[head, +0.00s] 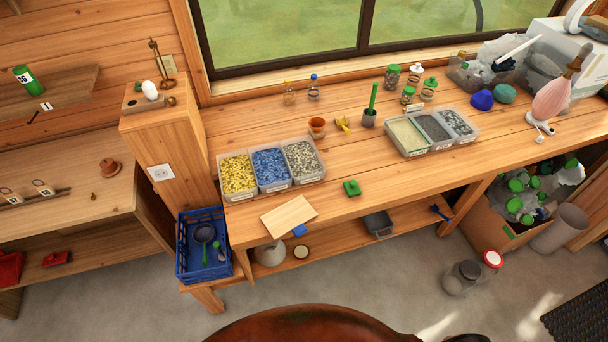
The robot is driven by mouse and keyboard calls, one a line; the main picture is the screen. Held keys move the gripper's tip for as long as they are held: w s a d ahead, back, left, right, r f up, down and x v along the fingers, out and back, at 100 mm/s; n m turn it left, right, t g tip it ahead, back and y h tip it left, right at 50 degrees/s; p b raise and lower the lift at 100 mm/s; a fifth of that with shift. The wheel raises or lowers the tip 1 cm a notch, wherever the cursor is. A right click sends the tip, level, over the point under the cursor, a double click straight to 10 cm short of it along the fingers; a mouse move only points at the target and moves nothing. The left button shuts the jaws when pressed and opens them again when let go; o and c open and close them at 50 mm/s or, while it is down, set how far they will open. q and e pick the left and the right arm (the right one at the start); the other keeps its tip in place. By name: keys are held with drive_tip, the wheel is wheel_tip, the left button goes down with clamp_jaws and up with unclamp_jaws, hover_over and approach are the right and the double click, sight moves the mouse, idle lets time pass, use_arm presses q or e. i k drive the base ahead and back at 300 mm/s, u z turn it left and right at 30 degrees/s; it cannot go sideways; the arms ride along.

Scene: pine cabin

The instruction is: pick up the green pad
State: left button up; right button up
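A small green pad (352,188) lies flat on the wooden workbench (400,178), near its front edge and right of the middle of the bins. It looks like a small green block with a raised part on top. Nothing touches it. Neither of my grippers shows in the head view.
Three bins of yellow (238,174), blue (271,167) and grey pieces (303,160) stand left of the pad. A light board (289,216) lies at the front edge. A divided tray (432,132) and a mortar with green pestle (370,112) are behind. Bench right of the pad is clear.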

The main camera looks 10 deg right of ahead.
sight(352, 188)
drive_tip(key=u, duration=0.3)
drive_tip(key=i, duration=1.25)
drive_tip(key=z, duration=0.75)
